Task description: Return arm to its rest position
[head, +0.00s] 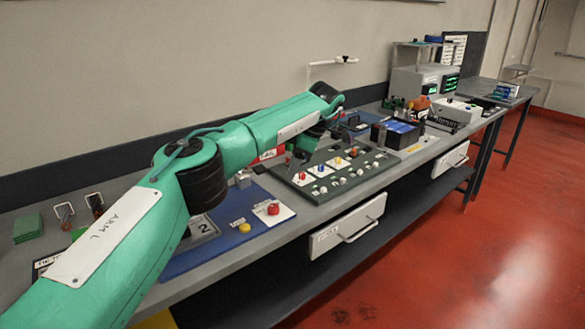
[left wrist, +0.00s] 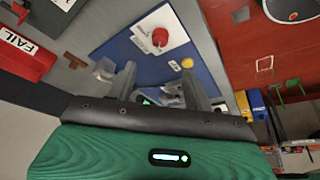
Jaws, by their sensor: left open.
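My left arm (head: 250,137), green and marked "ARM L", comes in from the lower left and stretches over the workbench. Its far end bends down above the dark green panel, where my left gripper (head: 306,152) shows small and partly hidden. In the left wrist view, the two grey fingers of my left gripper (left wrist: 160,78) stand apart with nothing held between them. Beyond them lies the blue mat (left wrist: 190,45) with a red button (left wrist: 160,37) on a white plate. My right gripper is not in view.
The green panel (head: 370,178) with coloured knobs lies under the arm's far end. A red FAIL bin (left wrist: 22,55) is close by in the left wrist view. Black boxes (head: 394,134) and instruments (head: 425,80) stand farther along the bench. The red floor (head: 470,240) is clear.

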